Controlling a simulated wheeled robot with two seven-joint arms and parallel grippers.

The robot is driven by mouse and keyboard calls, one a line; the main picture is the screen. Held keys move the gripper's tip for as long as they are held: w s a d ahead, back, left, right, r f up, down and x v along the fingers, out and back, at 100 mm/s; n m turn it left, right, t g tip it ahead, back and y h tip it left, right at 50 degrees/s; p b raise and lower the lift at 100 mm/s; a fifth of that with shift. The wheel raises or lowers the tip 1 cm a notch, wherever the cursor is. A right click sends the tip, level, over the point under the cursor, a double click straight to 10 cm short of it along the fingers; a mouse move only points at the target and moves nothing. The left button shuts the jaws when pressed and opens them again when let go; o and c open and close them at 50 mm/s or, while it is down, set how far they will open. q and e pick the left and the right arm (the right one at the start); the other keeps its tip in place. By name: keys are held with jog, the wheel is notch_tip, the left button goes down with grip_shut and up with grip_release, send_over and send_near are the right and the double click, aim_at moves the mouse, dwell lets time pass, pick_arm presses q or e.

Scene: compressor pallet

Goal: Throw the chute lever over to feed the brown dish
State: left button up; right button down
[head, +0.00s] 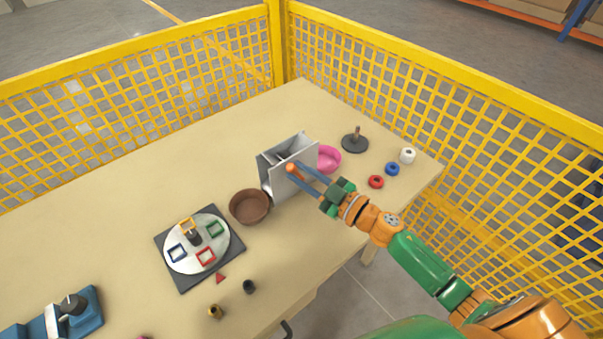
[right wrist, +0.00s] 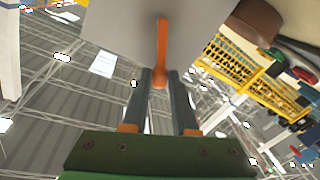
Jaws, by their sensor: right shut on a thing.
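The grey chute box (head: 290,188) stands upright on the table between the brown dish (head: 249,207) on its left and the pink dish (head: 329,159) on its right, partly hidden behind it. The orange lever (right wrist: 162,45) is on the chute's near face, with a round knob at its end. My right gripper (head: 299,170) reaches the chute from the right. In the right wrist view its fingers (right wrist: 162,78) are shut on the lever at the knob. The brown dish also shows at the upper right there (right wrist: 256,20). My left gripper is not in view.
A round plate with coloured square frames (head: 187,262) lies left of the brown dish. Yellow mesh fencing (head: 150,60) borders the table. The back left tabletop is clear.

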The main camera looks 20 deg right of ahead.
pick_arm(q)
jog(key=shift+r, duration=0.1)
pick_arm(e)
jog(key=shift+r, duration=0.1)
jog(key=shift+w+d+r+m+p, duration=0.2)
jog(key=shift+d+m+p, duration=0.25)
jog(key=shift+m, duration=0.65)
pick_arm(q)
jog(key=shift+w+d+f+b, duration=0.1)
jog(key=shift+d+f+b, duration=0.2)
jog(key=shift+b, duration=0.3)
pick_arm(e)
jog(key=shift+w+d+f+m+t, duration=0.25)
jog(key=shift+d+m, duration=0.45)
jog(key=shift+m, duration=0.95)
jog(key=shift+w+d+f+m+t, duration=0.1)
jog(key=shift+w+d+m+t, duration=0.25)
jog(key=shift+d+m, duration=0.85)
jog(key=shift+w+d+f+m+t, duration=0.15)
jog(key=shift+d+m+t, duration=0.2)
jog(key=shift+m, duration=1.7)
jog(key=shift+a+t+h, duration=0.1)
jog(key=shift+t+h, duration=0.15)
jog(key=shift+h, duration=0.05)
jog(key=c, duration=0.7)
grip_release()
jog(key=shift+w, duration=0.1)
